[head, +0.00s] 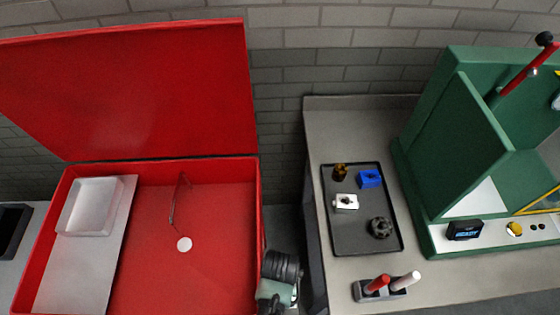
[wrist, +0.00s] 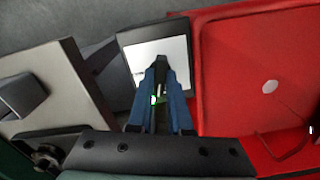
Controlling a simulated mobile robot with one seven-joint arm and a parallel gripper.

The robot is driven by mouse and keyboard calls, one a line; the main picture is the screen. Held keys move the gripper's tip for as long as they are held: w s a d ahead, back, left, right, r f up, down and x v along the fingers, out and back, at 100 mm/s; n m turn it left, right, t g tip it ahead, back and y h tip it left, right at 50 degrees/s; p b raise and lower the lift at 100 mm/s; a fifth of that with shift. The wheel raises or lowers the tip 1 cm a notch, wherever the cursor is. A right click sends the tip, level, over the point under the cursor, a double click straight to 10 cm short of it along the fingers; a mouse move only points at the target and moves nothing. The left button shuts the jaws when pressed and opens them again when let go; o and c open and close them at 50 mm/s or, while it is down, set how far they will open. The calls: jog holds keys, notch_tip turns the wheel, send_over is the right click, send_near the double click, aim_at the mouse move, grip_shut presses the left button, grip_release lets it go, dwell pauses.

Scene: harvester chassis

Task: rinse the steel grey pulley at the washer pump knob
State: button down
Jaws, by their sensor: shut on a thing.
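In the wrist view my gripper (wrist: 158,68) has blue fingers shut on a small part (wrist: 155,100), of which only a pale, greenish glint shows between them. I cannot tell whether it is the steel grey pulley. The red washer (head: 205,210) stands open at the left of the head view, and its red basin also shows at the right of the wrist view (wrist: 250,60). A thin bent spout (head: 175,200) and a white disc (head: 184,244) are in the basin. I cannot make out the pump knob for certain. My gripper's fingers are outside the head view.
A dark tray (head: 345,240) on the grey bench holds a brown part (head: 340,172), a blue block (head: 370,179), a white block (head: 346,202) and a dark round part (head: 380,228). A green machine (head: 470,120) stands right. The washer's raised lid (head: 130,90) rises behind its basin.

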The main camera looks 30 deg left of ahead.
jog(key=c, duration=0.8)
grip_release()
jog(key=shift+c, duration=0.2)
notch_tip(320, 180, up, 13)
jog(key=b, duration=0.1)
